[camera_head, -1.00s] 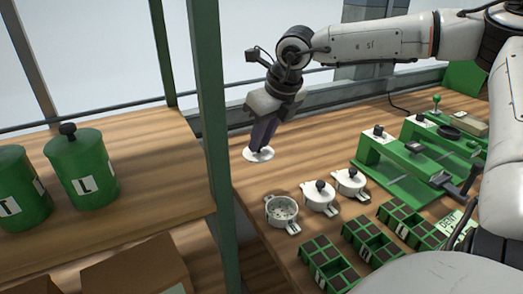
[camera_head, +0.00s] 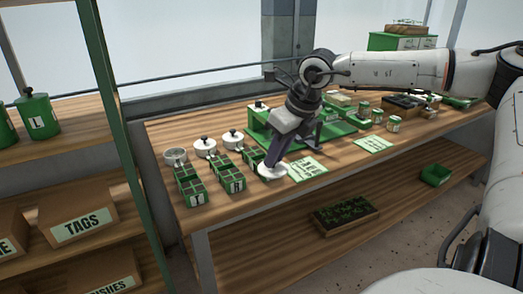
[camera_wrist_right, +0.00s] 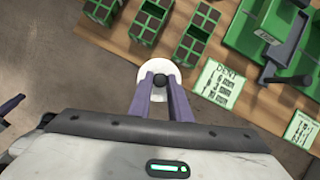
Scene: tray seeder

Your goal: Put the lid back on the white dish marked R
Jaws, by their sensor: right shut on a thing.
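My right gripper (camera_head: 273,165) is shut on the black knob of a round white lid (camera_head: 272,171). The lid also shows between the purple fingers in the right wrist view (camera_wrist_right: 146,72), near the table's front edge, beside the seed trays. An open white dish (camera_head: 175,156) stands at the left end of a row on the table, well left of the lid. Two white dishes with lids on, a middle one (camera_head: 205,148) and a right one (camera_head: 232,140), stand beside it. I cannot read the dishes' marks. A purple part at the wrist view's left edge may be my left gripper.
Green seed trays (camera_head: 194,198) stand in front of the dishes. A green seeder (camera_head: 257,125) stands behind my right gripper. A label sheet (camera_head: 307,168) lies right of the lid. A shelf with green canisters (camera_head: 38,117) is at the left.

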